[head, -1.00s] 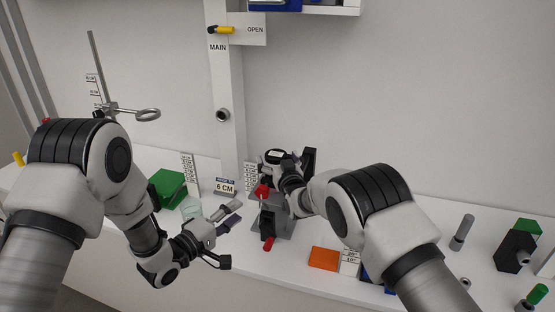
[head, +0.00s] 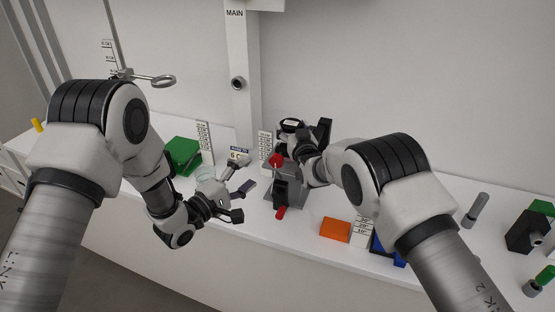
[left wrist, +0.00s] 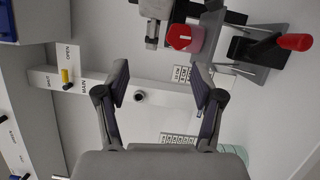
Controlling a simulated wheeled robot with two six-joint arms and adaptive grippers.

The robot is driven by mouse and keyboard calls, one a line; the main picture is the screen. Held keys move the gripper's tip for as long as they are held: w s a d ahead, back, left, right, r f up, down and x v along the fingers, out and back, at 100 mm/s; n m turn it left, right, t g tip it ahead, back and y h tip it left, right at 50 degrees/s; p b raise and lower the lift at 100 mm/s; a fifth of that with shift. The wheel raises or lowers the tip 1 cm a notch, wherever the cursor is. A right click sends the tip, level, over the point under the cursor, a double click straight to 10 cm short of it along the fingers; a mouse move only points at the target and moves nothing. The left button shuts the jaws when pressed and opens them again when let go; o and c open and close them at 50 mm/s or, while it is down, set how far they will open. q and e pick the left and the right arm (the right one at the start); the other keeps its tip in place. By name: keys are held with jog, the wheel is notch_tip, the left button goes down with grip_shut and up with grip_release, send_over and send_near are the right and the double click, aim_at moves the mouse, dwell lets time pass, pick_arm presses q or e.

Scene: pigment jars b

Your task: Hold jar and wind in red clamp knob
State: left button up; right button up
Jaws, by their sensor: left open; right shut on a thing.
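The red clamp knob (head: 277,160) stands on the upper front of a grey clamp stand (head: 291,198). In the left wrist view the red knob (left wrist: 185,38) has a pale line across its face. My left gripper (head: 240,177) is open and empty, to the left of the knob and apart from it; its two spread fingers show in the left wrist view (left wrist: 160,82). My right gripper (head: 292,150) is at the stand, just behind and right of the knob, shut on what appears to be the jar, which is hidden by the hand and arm.
A red-tipped black lever (head: 281,212) sticks out at the stand's front. A green box (head: 183,156) and a pale glass vessel (head: 205,174) are to the left. An orange block (head: 335,230) lies right of the stand.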

pick_arm(q)
notch_tip(320, 180, up, 2)
jog(key=n+t, duration=0.1)
jog(key=n, duration=0.2)
jog(key=n+t, duration=0.2)
jog(key=n, duration=0.3)
send_near(275, 163)
jog(key=shift+h, duration=0.3)
jog(key=x, duration=1.1)
jog(key=shift+a+f, duration=0.1)
jog(key=shift+f, duration=0.1)
jog(key=c, duration=1.1)
